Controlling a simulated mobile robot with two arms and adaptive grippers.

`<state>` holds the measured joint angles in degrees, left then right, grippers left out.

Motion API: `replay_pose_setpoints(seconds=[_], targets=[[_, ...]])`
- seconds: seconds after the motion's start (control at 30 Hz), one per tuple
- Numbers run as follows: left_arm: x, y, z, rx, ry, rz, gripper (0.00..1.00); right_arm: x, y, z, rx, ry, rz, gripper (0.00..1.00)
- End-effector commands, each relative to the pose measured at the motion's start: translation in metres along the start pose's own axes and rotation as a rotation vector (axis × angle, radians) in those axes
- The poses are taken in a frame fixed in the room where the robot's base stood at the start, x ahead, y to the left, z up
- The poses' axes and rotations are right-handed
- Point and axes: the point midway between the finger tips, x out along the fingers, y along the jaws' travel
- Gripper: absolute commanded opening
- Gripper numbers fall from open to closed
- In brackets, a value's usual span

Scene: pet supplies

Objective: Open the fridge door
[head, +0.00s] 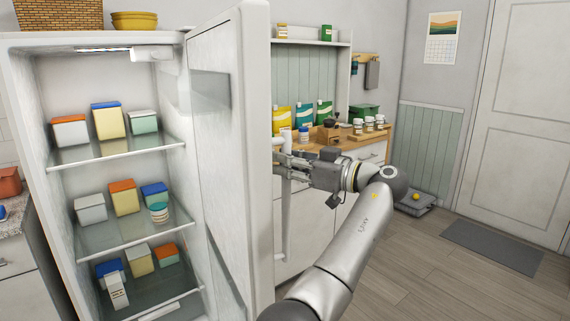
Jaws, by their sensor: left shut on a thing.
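The white fridge (18,90) stands at the left, and its inside is in plain view. Its door (230,150) is swung open on the right side and stands out toward me. A vertical handle (285,215) runs along the door's outer face. My left gripper (288,160) is shut on the handle near its upper part. The fingertips are small in the view and partly merge with the handle. My right gripper does not show.
Several lidded containers stand on the fridge's glass shelves (120,152). A wicker basket (60,14) and a yellow bowl (134,21) sit on top. Behind the door is a wooden counter (350,140) with bags and jars.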

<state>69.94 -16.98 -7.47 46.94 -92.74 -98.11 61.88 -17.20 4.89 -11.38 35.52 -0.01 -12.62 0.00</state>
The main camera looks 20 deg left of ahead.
Motion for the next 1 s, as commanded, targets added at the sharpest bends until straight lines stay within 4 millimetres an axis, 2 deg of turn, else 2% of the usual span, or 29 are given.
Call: replay_pose_setpoints(seconds=[0.47,0.5,0.67,0.87,1.0], targets=[[0.0007,0.0008,-0.0030,-0.002,0.006,-0.004,0.00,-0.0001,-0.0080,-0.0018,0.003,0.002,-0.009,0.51],[0.0007,0.0008,-0.0030,-0.003,0.006,-0.004,0.21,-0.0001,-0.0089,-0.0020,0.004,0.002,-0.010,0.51],[0.0005,0.0008,-0.0023,-0.002,0.004,-0.004,0.41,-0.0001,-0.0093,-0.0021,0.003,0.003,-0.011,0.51],[0.0002,0.0008,-0.0012,-0.001,0.002,-0.004,0.41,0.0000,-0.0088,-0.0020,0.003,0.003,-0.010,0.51],[0.0001,0.0009,-0.0031,-0.002,0.002,-0.004,0.41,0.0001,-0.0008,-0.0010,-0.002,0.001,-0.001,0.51]])
